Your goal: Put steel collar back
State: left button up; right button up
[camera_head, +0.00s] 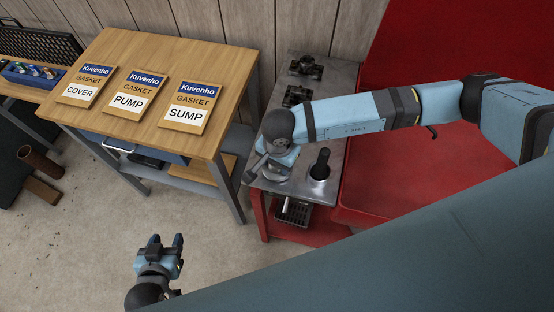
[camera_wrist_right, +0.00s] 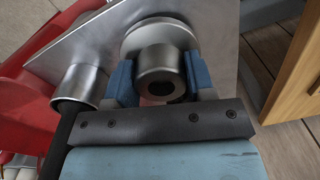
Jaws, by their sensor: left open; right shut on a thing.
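The steel collar (camera_wrist_right: 160,72) is a short grey cylinder with a dark bore, seen end-on in the right wrist view. My right gripper (camera_wrist_right: 160,82) is shut on it, with one blue finger on each side. Behind the collar is a wider round steel disc (camera_wrist_right: 132,42) at the steel plate; whether the collar touches it I cannot tell. In the head view my right gripper (camera_head: 275,172) is low over the left part of the steel bench top, and it hides the collar. My left gripper (camera_head: 166,243) is open and empty above the floor, well away from the bench.
A black-topped post in a steel base (camera_head: 320,166) stands close right of my right gripper. Dark parts (camera_head: 299,95) lie farther back on the steel top (camera_head: 334,152). A wooden table (camera_head: 142,55) with gasket boards stands to the left. The floor between is clear.

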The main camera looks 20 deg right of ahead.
jog(key=shift+f, duration=0.35)
jog(key=shift+f, duration=0.1)
jog(key=shift+f, duration=0.15)
jog(key=o, duration=1.3)
